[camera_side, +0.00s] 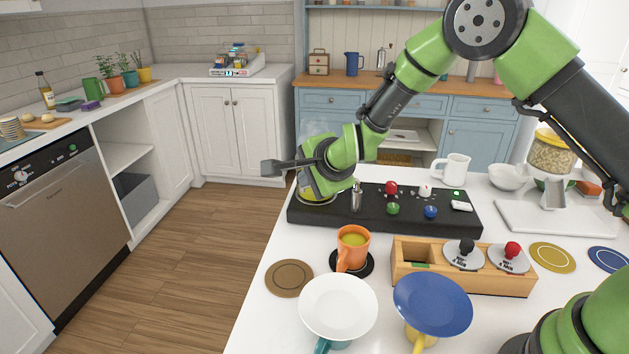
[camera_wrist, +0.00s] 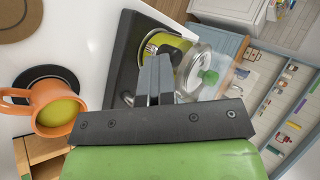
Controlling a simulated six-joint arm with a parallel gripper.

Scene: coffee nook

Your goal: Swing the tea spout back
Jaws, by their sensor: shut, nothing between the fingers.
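The tea machine is a low black console (camera_side: 335,222) with a small upright metal spout (camera_side: 356,196) near its front left. In the wrist view a bit of metal, perhaps the spout, shows left of my fingers. My gripper (camera_side: 270,167) is shut and empty, pointing left above the console's left end. In the wrist view its fingers (camera_wrist: 155,62) lie together over the console (camera_wrist: 128,52), in front of a pot with yellow-green contents (camera_wrist: 168,42). An orange mug of yellow-green tea (camera_side: 353,247) stands on a black coaster (camera_side: 366,263), also seen in the wrist view (camera_wrist: 58,110).
Red, green, white and blue knobs (camera_side: 430,212) sit on the console. A wooden box (camera_side: 470,283) is in front of it. White (camera_side: 338,305) and blue (camera_side: 433,300) dishes stand nearest. A glass lid with green knob (camera_wrist: 208,77) is right of my fingers. A brown coaster (camera_side: 289,278) lies left.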

